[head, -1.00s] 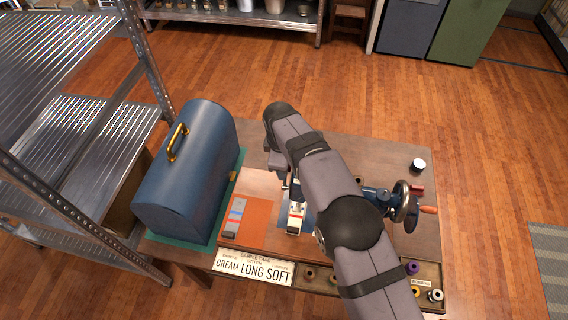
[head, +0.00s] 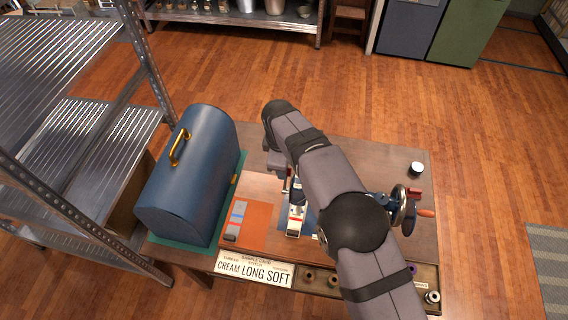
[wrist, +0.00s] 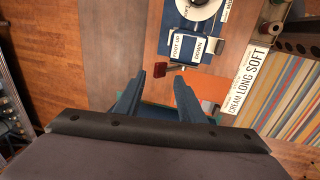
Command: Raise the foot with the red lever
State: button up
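The red lever (wrist: 161,69) shows in the wrist view as a small red tab at the left edge of the sewing machine, beside a white label (wrist: 187,47) reading "FOOT UP" and "DOWN". My gripper (wrist: 159,80) is open and empty. Its two blue fingers point toward the lever, which appears between and just beyond their tips; I cannot tell whether they touch. In the head view the machine (head: 297,215) is largely covered by my arm, with its handwheel (head: 398,205) showing at right. The presser foot itself cannot be made out.
A blue domed case (head: 190,170) stands left of the machine. An orange cloth (head: 252,222) with a striped card lies between them. A sign (head: 254,269) and a spool tray (head: 432,297) line the front. A small white-topped spool (head: 417,168) stands at back right.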

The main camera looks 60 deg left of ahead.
jog(key=shift+s+d+r+p, duration=0.15)
jog(key=shift+r+p, duration=0.4)
jog(key=shift+r, duration=0.5)
jog(key=shift+s+d+r+p, duration=0.15)
jog(key=shift+r+p, duration=0.35)
jog(key=shift+r, duration=0.5)
